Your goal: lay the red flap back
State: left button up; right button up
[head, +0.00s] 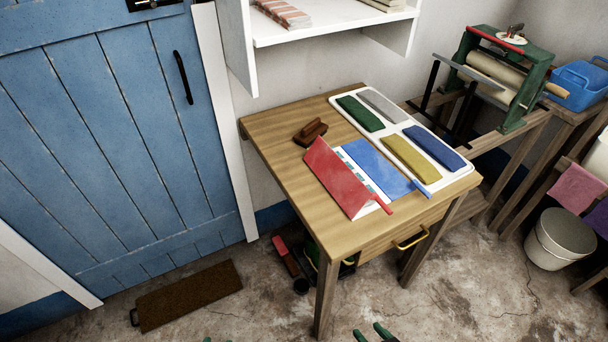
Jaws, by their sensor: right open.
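The red flap (338,180) is on the wooden table, left of a blue flap (377,168). It looks tilted, with a darker underside showing at its near end, and a red tab (383,205) sticks out at its near right corner. A pale strip with teal marks (357,166) shows between the two flaps. The blue flap looks flat and has a blue tab (422,188). My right gripper (371,332) shows only as two parted green fingertips at the bottom edge, open and empty, well short of the table. A tiny dark tip of my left gripper (207,339) shows at the bottom edge.
A white tray (398,115) with green, grey, yellow and blue pads lies behind and right. The table (262,125) has a drawer with a yellow handle (411,239). A white shelf (330,22) hangs above.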

aim_at(348, 191)
jog(key=l+u, duration=0.2)
jog(key=u, duration=0.15)
jog(key=l+u, duration=0.2)
jog(key=u, duration=0.15)
jog(key=l+u, duration=0.35)
jog(key=k+l+u, duration=0.25)
jog(key=l+u, duration=0.25)
jog(key=l, duration=0.25)
jog(key=k+l+u, duration=0.1)
jog(key=k+l, duration=0.15)
jog(key=l, duration=0.15)
jog(key=k+l+u, duration=0.1)
jog(key=l, duration=0.3)
jog(key=k+l, duration=0.35)
jog(key=l, duration=0.2)
jog(key=k+l, duration=0.4)
jog(key=l, duration=0.15)
